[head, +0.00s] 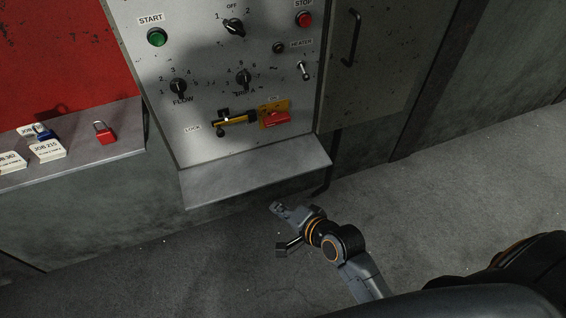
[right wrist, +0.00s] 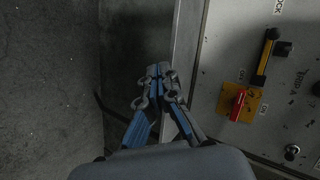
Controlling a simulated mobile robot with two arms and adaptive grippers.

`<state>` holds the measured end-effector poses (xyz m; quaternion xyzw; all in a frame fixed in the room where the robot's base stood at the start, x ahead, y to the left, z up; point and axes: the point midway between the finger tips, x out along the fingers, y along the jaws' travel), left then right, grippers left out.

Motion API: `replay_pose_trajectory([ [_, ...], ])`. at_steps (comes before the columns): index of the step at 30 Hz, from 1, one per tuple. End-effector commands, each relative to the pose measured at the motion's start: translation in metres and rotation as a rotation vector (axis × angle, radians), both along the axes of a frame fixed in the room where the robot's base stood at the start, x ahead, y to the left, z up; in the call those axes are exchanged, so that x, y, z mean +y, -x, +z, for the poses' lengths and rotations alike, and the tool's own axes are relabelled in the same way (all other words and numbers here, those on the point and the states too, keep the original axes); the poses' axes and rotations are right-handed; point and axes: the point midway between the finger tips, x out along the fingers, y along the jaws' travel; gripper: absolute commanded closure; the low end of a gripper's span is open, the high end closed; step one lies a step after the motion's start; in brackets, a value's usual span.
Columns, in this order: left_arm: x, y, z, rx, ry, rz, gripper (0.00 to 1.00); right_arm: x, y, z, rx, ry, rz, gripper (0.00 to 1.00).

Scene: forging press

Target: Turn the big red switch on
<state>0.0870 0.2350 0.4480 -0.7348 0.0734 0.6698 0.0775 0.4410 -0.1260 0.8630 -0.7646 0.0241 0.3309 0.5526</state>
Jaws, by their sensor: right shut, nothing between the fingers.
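The big red switch (head: 277,118) sits on a yellow plate (head: 267,107) low on the metal control panel, and its handle lies roughly sideways in the head view. It also shows in the right wrist view (right wrist: 238,105), right of my fingers. My right gripper (head: 277,208) is shut and empty. It is in front of and below the panel's ledge, apart from the switch. In the right wrist view its fingertips (right wrist: 158,71) are together, beside the panel's edge. My left gripper is not in view.
A yellow-and-black bar (head: 235,119) marked LOCK sits just left of the switch. A sloping metal ledge (head: 255,172) juts out below the panel. A red padlock (head: 105,133) and job tags (head: 47,149) lie on the left shelf. The floor right of my arm is clear.

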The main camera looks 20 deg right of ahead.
Motion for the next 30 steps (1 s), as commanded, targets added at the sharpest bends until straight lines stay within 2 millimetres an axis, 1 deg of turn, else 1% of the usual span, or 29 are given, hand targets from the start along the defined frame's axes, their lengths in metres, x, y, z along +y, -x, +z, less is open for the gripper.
replay_pose_trajectory([
  [1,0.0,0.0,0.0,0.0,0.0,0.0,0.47,0.002,-0.019,0.008,-0.029,-0.154,-0.095,1.0],
  [2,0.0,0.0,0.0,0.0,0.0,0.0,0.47,0.002,-0.03,0.014,-0.047,-0.261,-0.156,1.0],
  [3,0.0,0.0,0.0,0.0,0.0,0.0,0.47,0.001,-0.044,0.022,-0.071,-0.409,-0.239,1.0],
  [6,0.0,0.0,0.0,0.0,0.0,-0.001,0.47,-0.01,-0.072,0.035,-0.121,-0.757,-0.418,1.0],
  [9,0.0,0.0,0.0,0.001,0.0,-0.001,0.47,-0.024,-0.089,0.044,-0.165,-1.031,-0.545,1.0],
  [12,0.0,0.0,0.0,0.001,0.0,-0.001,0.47,-0.036,-0.098,0.048,-0.195,-1.208,-0.621,1.0],
  [15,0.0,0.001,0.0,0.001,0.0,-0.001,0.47,-0.042,-0.102,0.049,-0.213,-1.296,-0.655,1.0],
  [20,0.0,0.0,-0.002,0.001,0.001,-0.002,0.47,-0.044,-0.111,0.05,-0.22,-1.319,-0.663,1.0],
  [23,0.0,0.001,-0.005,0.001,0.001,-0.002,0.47,-0.043,-0.123,0.05,-0.22,-1.317,-0.662,1.0],
  [30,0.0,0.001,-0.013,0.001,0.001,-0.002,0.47,-0.042,-0.158,0.05,-0.219,-1.317,-0.661,1.0],
])
